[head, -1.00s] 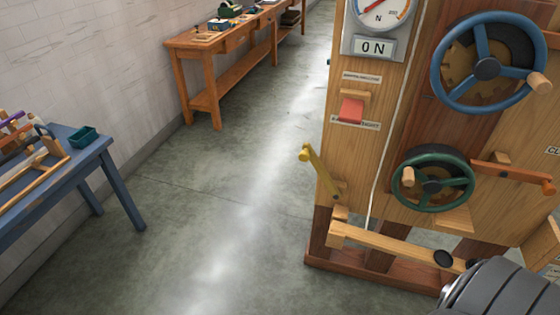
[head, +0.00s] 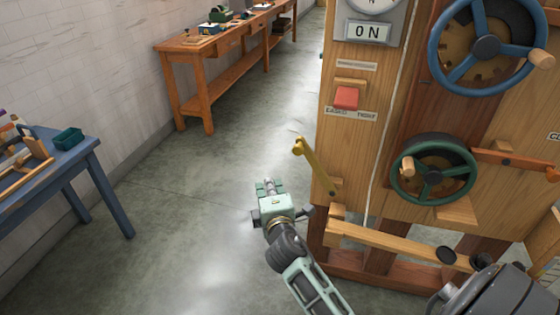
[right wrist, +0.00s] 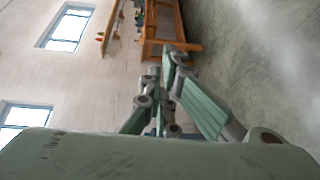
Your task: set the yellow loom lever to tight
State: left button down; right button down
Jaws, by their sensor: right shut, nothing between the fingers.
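The yellow lever (head: 318,168) is on the lower left edge of the wooden loom panel (head: 345,165). It leans up and to the left from its pivot, with its knob at the upper left end. My right gripper (head: 268,186) is shut and empty, to the left of the lever and a little below its knob in the picture, apart from it. The right wrist view shows its fingers (right wrist: 163,80) close together; the lever does not show there. My left gripper is not in view.
A red switch (head: 346,98) sits above a small label that seems to read EASED and TIGHT. A green handwheel (head: 433,172), a blue handwheel (head: 437,55) and a wooden bar (head: 385,243) are on the loom. A blue table (head: 85,160) stands left; floor between is clear.

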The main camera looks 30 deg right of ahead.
jog(key=r, duration=0.2)
jog(key=d+r, duration=0.1)
jog(key=shift+r+t+h, duration=0.4)
jog(key=x, duration=1)
jog(key=s+d+p, duration=0.1)
jog(key=s+d, duration=0.1)
jog(key=shift+s+d+r+p, duration=0.15)
jog(key=shift+s+d+p, duration=0.15)
jog(key=shift+s+d, duration=0.1)
